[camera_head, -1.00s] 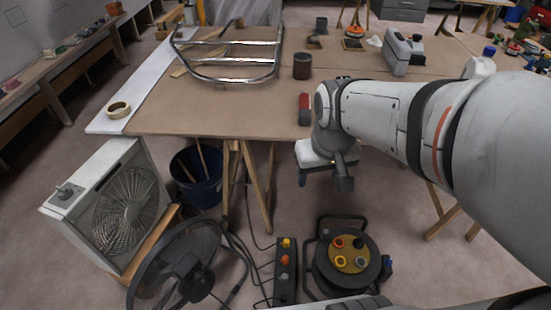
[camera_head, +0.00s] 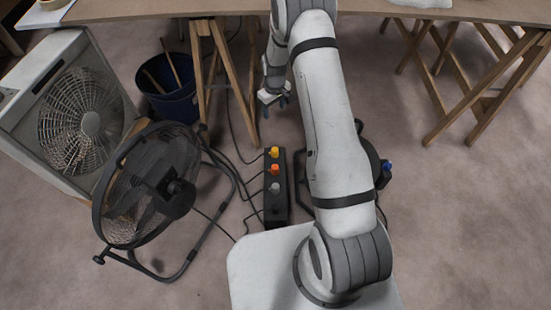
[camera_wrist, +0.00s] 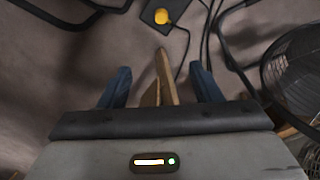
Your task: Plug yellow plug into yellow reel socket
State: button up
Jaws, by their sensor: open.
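The yellow plug (camera_head: 274,152) sits upright at the far end of a black power strip (camera_head: 276,212), above an orange plug (camera_head: 275,169) and a grey plug (camera_head: 275,187). In the wrist view the yellow plug (camera_wrist: 161,16) shows at the top centre, beyond my fingertips. My gripper (camera_head: 274,102), with blue fingers, is open and empty, above and beyond the strip in the head view. It also shows in the wrist view (camera_wrist: 161,76). The cable reel (camera_head: 370,165) is mostly behind my arm. Its yellow socket is hidden.
A wooden trestle leg (camera_wrist: 165,75) appears between my fingers in the wrist view; its distance is unclear. A black floor fan (camera_head: 150,190), a box fan (camera_head: 80,120) and a blue bucket (camera_head: 170,95) stand left. Cables lie beside the strip.

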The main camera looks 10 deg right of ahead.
jog(key=n+b, duration=0.1)
jog(key=b, duration=0.3)
send_over(275, 149)
jog(key=shift+g, duration=0.3)
jog(key=f, duration=2)
jog(key=shift+s+a+f, duration=0.2)
jog(key=shift+s+f, duration=0.05)
jog(key=shift+f, duration=0.05)
jog(key=shift+f, duration=0.1)
jog(key=shift+f+b, duration=0.4)
jog(key=shift+f, duration=0.8)
jog(key=f+b, duration=0.1)
jog(key=f, duration=0.1)
jog(key=f+b, duration=0.1)
jog(key=f, duration=0.2)
jog(key=shift+w+d+f+b, duration=0.15)
jog(key=shift+w+b, duration=0.05)
jog(key=shift+b, duration=0.1)
jog(key=c, duration=1)
